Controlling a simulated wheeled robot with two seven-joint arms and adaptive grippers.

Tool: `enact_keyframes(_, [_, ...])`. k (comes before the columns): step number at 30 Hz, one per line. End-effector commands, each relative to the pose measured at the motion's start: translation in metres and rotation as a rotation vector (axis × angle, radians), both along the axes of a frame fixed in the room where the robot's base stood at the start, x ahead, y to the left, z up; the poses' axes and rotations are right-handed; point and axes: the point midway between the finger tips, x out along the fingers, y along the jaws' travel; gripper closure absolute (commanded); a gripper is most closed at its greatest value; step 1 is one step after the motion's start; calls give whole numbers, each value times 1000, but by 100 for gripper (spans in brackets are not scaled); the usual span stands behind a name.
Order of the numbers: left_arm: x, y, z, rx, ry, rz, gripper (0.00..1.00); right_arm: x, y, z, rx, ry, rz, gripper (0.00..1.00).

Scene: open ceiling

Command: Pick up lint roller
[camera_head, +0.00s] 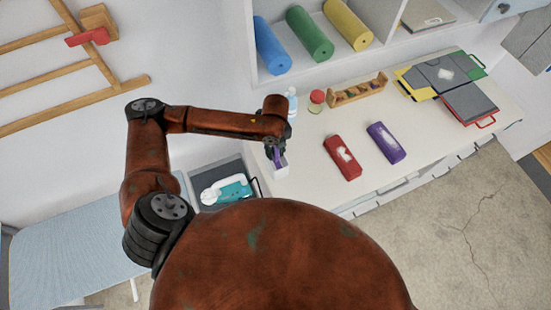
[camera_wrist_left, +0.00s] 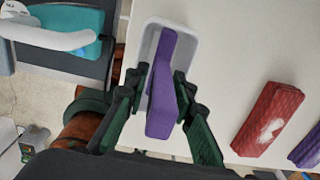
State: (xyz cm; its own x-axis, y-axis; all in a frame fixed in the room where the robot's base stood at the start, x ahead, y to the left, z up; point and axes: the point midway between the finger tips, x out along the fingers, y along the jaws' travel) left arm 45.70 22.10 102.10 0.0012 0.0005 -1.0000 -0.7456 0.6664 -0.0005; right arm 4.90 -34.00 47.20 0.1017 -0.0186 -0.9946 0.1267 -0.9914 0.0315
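The lint roller (camera_wrist_left: 163,95) appears to be the purple thing standing in a small white holder (camera_wrist_left: 203,48). In the head view the purple piece (camera_head: 277,156) shows under my left gripper (camera_head: 272,147), above the white holder (camera_head: 280,171) near the table's left edge. In the left wrist view my left gripper (camera_wrist_left: 164,84) has its fingertips close against both sides of the purple piece and looks shut on it. The lower end of the roller is hidden in the holder. My right gripper is not in view.
Red (camera_head: 342,157) and purple (camera_head: 386,142) cases lie right of the holder on the white table (camera_head: 312,190). A bottle (camera_head: 292,102), red-capped jar (camera_head: 316,101) and wooden rack (camera_head: 357,90) stand behind. A dark bin with a teal item (camera_head: 232,189) is left of the table.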

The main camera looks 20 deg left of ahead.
Motion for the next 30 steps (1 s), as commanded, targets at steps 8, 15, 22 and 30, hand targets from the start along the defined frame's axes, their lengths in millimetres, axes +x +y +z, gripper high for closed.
enact_keyframes(8, [0, 0, 0, 0, 0, 0, 89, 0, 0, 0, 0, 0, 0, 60])
enact_keyframes(15, [0, 0, 1, 0, 0, 0, 100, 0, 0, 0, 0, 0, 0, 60])
enact_keyframes(22, [0, 0, 1, 0, 0, 0, 100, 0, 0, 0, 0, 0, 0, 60])
enact_keyframes(30, [1, 0, 11, -1, -2, 1, 100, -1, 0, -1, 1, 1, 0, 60])
